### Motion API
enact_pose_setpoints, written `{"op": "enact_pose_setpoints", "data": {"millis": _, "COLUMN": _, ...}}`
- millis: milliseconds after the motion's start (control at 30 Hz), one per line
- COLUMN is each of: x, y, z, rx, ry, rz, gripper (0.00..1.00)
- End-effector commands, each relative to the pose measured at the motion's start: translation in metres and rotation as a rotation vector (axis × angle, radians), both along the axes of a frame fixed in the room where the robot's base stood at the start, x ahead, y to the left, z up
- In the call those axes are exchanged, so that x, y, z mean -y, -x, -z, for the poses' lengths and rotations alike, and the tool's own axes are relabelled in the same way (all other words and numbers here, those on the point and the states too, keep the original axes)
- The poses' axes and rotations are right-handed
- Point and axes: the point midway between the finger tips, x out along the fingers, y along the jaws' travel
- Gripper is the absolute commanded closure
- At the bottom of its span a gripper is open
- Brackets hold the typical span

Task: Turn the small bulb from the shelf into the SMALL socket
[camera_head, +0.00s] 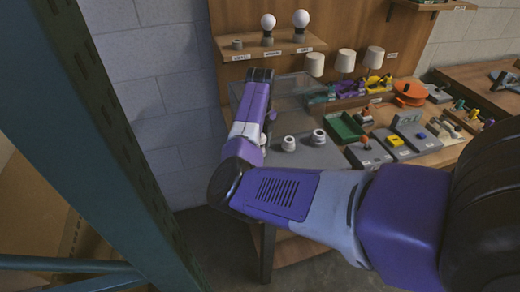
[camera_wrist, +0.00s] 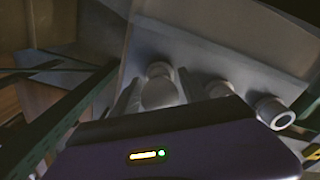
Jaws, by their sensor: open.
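In the wrist view, a pale rounded bulb (camera_wrist: 160,94) is between the fingers of my open gripper (camera_wrist: 157,90). A pale round part, which looks like a socket (camera_wrist: 159,69), shows just beyond the bulb and in line with it. I cannot tell how deep the bulb sits in it. Two other sockets stand to the right, a middle one (camera_wrist: 219,88) and a wider one (camera_wrist: 273,111). In the head view these two, the middle socket (camera_head: 288,143) and the wider socket (camera_head: 318,137), stand on a grey board; my arm hides the bulb and most of my gripper.
The wooden shelf (camera_head: 285,50) holds an empty holder (camera_head: 237,44) at left and two white bulbs, one in the middle (camera_head: 268,22) and one at right (camera_head: 301,19). A clear panel (camera_head: 290,92) stands behind the sockets. A green tray (camera_head: 344,127) and switch boxes lie to the right.

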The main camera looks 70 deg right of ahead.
Motion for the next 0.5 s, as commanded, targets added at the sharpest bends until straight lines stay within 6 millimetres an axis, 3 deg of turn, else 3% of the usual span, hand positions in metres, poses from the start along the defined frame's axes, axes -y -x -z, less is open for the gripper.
{"op": "enact_pose_setpoints", "data": {"millis": 500, "x": 0.0003, "y": 0.0003, "z": -0.0009, "rx": 0.000, "ry": 0.000, "rz": -0.198, "gripper": 0.48}}
